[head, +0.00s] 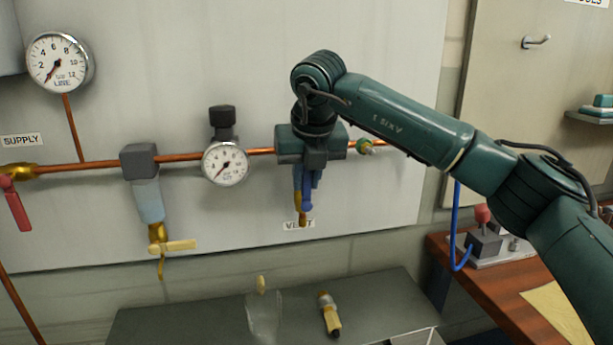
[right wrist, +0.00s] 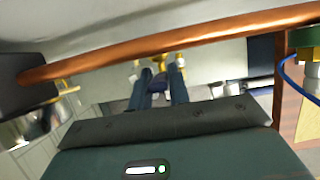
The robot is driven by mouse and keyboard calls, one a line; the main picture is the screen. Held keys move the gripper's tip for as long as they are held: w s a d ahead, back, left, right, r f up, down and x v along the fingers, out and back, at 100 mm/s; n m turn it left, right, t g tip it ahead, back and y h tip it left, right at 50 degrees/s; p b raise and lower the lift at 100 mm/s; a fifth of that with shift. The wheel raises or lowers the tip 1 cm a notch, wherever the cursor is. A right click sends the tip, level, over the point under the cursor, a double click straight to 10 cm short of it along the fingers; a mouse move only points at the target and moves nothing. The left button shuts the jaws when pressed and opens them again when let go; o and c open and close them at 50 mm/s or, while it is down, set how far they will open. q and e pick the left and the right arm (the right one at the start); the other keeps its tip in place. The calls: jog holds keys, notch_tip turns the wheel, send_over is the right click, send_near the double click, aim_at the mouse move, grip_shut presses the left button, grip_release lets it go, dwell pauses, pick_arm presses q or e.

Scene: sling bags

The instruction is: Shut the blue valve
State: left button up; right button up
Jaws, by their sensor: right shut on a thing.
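The blue valve's lever (head: 307,199) hangs down in front of the brass vent outlet (head: 298,205), above the VENT label, in the head view. My right gripper (head: 308,178) is at the lever, below the copper pipe, and is shut on it. Its wrist and palm hide the valve body and the lever's upper part. In the right wrist view, the two dark fingers of the right gripper (right wrist: 160,84) have a bit of the blue lever (right wrist: 158,88) between them, with brass behind. My left gripper is not in view.
The copper pipe (head: 100,162) runs across the panel close by my right gripper. A small gauge (head: 225,164), a clear bowl with a yellow tap (head: 180,246) and a red lever (head: 15,205) are to the left. A grey bench (head: 200,325) stands below.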

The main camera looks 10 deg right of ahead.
grip_shut()
jog(key=shift+d+f+y+b, duration=0.4)
jog(key=shift+y+b, duration=0.2)
jog(key=shift+b, duration=0.35)
jog(key=y, duration=0.1)
jog(key=d+m+y+b, duration=0.1)
jog(key=shift+d+r+y+b, duration=0.2)
jog(key=shift+y+b, duration=0.1)
jog(key=shift+y, duration=0.1)
jog(key=o, duration=0.9)
grip_release()
jog(key=shift+c, duration=0.2)
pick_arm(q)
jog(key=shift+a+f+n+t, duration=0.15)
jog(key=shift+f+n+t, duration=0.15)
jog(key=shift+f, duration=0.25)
